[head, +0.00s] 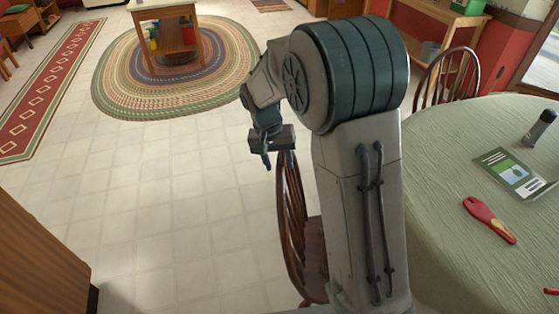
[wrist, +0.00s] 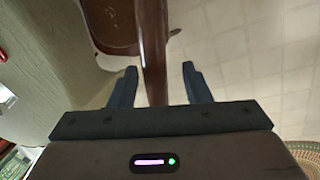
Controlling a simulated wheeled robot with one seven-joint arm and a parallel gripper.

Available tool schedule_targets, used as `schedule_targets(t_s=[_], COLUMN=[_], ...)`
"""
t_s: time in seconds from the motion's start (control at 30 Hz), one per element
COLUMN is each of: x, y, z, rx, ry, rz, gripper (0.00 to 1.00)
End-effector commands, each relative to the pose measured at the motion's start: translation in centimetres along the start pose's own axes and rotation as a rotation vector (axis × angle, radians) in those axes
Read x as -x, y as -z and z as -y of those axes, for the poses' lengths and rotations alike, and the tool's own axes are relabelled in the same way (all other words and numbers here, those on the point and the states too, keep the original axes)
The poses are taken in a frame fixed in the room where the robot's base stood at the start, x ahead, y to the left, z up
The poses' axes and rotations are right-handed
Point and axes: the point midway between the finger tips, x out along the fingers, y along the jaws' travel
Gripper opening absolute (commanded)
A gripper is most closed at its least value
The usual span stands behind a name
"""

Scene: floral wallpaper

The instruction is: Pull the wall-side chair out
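A dark brown wooden chair (head: 291,230) with a curved spindle back stands at the left side of the round table (head: 450,225), partly hidden behind my arm. My gripper (head: 278,161) is at the top of this chair's back, pointing down. In the wrist view, the chair's back rail (wrist: 153,45) runs between the two open fingers of my gripper (wrist: 160,80), with a gap showing on each side. The chair's seat (wrist: 108,25) shows beyond. A second spindle-back chair (head: 446,75) stands at the far side of the table. I cannot tell which chair is the wall-side one.
The table, under a pale green cloth, holds a red-handled tool (head: 489,220), a booklet (head: 514,172) and a dark cylinder (head: 540,128). A brown cabinet (head: 40,235) stands at lower left. Tiled floor left of the chair is clear, up to an oval rug (head: 125,85).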

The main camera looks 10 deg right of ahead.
Motion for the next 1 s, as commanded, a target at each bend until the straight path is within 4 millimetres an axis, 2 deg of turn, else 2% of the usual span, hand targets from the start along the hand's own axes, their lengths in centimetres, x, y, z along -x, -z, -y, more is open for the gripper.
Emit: schedule_targets(t_s=[0.27, 0.37, 0.8, 1.0], x=[0.6, 2.0, 11.4, 13.5], y=[0.0, 0.1, 0.0, 0.0], z=[-0.1, -0.1, 0.0, 0.0], rx=[-0.002, -0.001, 0.001, 0.001], ry=[-0.001, 0.0, 0.001, 0.0], rz=[0.001, -0.002, -0.002, 0.0], gripper=[0.44, 0.44, 0.44, 0.44])
